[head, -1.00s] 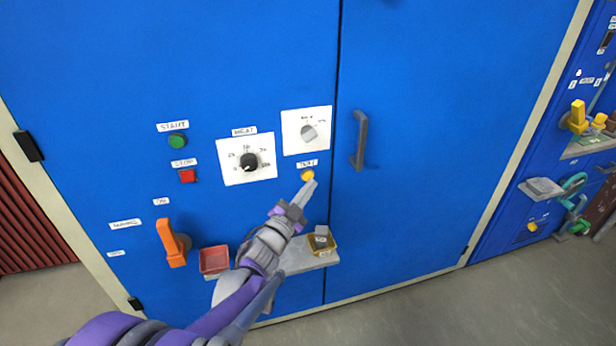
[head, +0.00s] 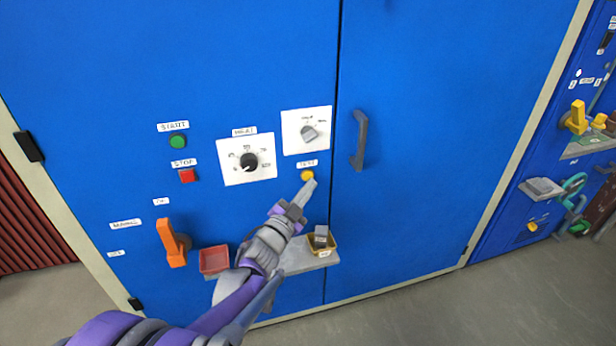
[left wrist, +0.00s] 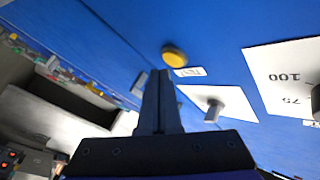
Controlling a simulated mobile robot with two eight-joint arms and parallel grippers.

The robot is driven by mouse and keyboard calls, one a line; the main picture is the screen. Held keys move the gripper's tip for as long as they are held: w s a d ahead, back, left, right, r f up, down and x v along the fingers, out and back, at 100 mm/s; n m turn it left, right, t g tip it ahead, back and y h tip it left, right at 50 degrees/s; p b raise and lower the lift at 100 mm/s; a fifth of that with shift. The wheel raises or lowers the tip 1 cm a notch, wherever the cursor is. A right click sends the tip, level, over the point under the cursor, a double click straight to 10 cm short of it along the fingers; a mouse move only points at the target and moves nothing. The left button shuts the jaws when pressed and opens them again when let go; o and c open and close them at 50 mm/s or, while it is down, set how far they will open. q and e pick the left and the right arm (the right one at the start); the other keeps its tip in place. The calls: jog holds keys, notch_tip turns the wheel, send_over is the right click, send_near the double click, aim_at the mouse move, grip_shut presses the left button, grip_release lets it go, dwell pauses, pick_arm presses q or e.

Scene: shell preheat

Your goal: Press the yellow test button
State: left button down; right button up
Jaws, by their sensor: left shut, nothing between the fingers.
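The yellow test button (head: 307,175) sits on the blue cabinet front, under a small white label (head: 307,163). My left gripper (head: 311,185) is shut and empty, its fingertips just below the button in the head view. In the left wrist view the yellow button (left wrist: 174,56) shows beyond the tips of the shut fingers (left wrist: 159,78), with a strip of blue between them in the picture. I cannot tell whether the tips touch the panel. The button is almost fully visible. My right gripper is not in view.
Nearby are a heat dial (head: 249,162), a grey selector knob (head: 309,133), a green button (head: 177,141), a red button (head: 187,176) and an orange lever (head: 172,243). A shelf (head: 297,262) with a red tray (head: 214,260) lies below. A door handle (head: 359,140) stands right.

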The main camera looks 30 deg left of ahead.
pick_arm(q)
jog(key=shift+w+a, duration=0.25)
jog(key=shift+a, duration=0.05)
jog(key=shift+w+a, duration=0.25)
jog(key=shift+a, duration=0.05)
dwell(0.7)
dwell(0.4)
jog(key=shift+s+d+p, duration=0.3)
jog(key=shift+s+d, duration=0.25)
jog(key=shift+d, duration=0.1)
jog(key=s+d, duration=0.3)
jog(key=shift+s+d+p, duration=0.15)
jog(key=shift+d+p, duration=0.15)
jog(key=shift+d, duration=0.1)
dwell(0.7)
